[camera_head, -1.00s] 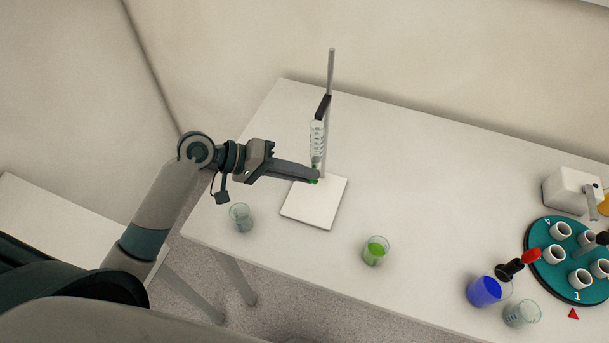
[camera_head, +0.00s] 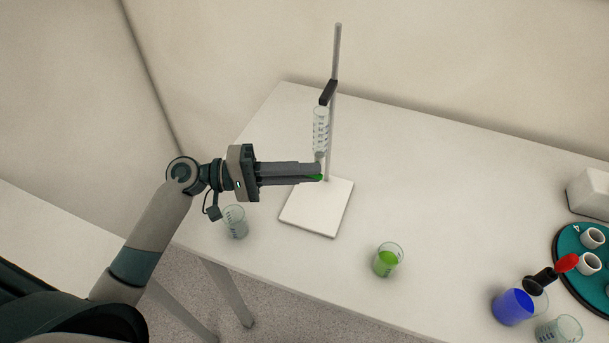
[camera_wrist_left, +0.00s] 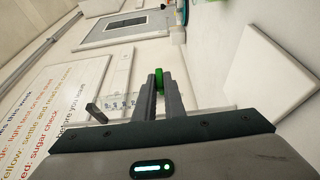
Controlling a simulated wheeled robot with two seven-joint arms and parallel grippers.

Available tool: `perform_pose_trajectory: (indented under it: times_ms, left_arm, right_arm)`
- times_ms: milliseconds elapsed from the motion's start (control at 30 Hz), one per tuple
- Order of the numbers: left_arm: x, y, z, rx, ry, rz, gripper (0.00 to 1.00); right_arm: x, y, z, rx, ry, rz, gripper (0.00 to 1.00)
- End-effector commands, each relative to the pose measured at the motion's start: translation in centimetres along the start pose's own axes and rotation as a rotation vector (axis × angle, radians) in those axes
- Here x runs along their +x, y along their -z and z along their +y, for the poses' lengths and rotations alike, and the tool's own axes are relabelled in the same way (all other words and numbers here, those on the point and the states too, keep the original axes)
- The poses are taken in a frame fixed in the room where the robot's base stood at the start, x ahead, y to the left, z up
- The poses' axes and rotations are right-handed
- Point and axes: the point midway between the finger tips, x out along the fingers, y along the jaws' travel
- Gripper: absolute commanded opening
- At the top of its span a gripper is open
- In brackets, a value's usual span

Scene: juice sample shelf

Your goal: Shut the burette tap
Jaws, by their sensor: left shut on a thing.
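The burette (camera_head: 320,130) is a clear graduated tube held upright by a dark clamp (camera_head: 328,93) on a thin metal stand with a white base plate (camera_head: 318,207). Its green tap (camera_head: 319,178) shows at my fingertips below the tube. My left gripper (camera_head: 316,172) reaches in from the left and is shut on the tap. In the left wrist view the green tap (camera_wrist_left: 159,79) sits between the fingertips, and the burette (camera_wrist_left: 120,101) lies to the left of them. The fingers hide much of the tap, so its angle is hard to tell. My right gripper is not in view.
An empty beaker (camera_head: 235,222) stands left of the base plate, below my left wrist. A beaker of green liquid (camera_head: 387,262) stands right of the plate. A beaker of blue liquid (camera_head: 512,307), another beaker (camera_head: 560,332) and a teal carousel (camera_head: 566,262) are at the right.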

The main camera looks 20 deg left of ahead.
Motion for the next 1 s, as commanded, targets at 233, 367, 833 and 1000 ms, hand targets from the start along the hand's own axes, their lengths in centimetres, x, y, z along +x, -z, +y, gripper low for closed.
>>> perform_pose_trajectory:
  times_ms: [233,367,833,1000]
  left_arm:
    - [0.0,0.0,0.0,-0.004,-0.002,0.0,0.0]
    - [0.0,0.0,0.0,-0.004,-0.002,0.0,0.17]
    - [0.0,0.0,0.3,-0.002,-0.001,0.0,0.28]
    - [0.0,0.0,1.6,-0.001,-0.001,0.0,0.28]
  right_arm:
    - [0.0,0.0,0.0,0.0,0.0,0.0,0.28]
    - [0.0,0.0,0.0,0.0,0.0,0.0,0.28]
    - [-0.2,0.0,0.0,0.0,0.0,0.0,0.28]
    - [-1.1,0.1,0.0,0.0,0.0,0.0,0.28]
